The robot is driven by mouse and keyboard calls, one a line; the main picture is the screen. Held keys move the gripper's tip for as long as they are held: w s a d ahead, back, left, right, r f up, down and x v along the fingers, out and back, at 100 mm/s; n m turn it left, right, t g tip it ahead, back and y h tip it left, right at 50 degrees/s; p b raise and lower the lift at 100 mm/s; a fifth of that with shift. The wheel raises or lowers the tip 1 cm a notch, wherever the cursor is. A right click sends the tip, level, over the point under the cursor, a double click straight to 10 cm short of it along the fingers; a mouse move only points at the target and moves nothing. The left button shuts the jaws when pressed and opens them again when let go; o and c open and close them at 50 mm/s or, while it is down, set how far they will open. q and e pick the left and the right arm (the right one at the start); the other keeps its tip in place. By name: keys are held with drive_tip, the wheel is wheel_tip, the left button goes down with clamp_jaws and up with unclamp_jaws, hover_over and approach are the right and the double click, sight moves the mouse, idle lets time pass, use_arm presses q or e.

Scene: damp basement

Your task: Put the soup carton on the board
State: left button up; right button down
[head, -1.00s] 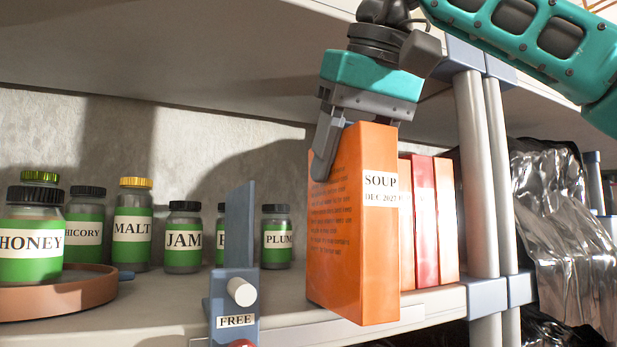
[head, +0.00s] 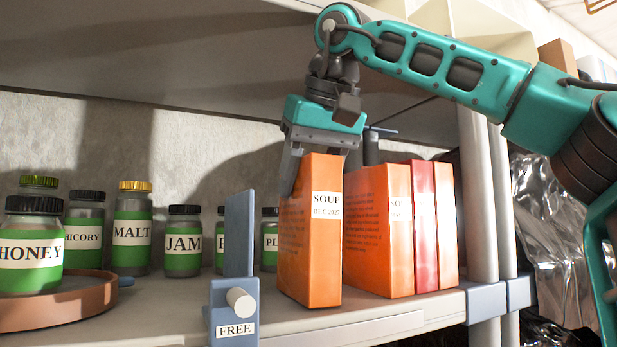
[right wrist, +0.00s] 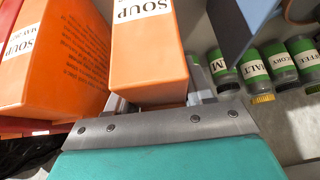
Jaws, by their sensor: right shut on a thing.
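The carton's label reads SOUP, DEC 2027. Its base is low over the shelf (head: 390,328); I cannot tell whether it touches. In the right wrist view the held carton (right wrist: 145,60) fills the top middle. A second orange carton (head: 378,240) stands to its right. My left gripper is not in view.
A blue-grey upright divider marked FREE (head: 236,290) stands at the shelf's front, left of the held carton. Red (head: 424,230) and orange cartons stand at right beside the shelf posts (head: 480,200). Several jars, including JAM (head: 184,255), stand behind left. An upper shelf (head: 200,60) hangs overhead.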

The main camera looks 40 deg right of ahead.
drive_tip(key=shift+c, duration=2)
unclamp_jaws()
drive_tip(key=shift+f, duration=0.1)
drive_tip(key=shift+v, duration=3.8)
drive_tip(key=shift+w, duration=0.1)
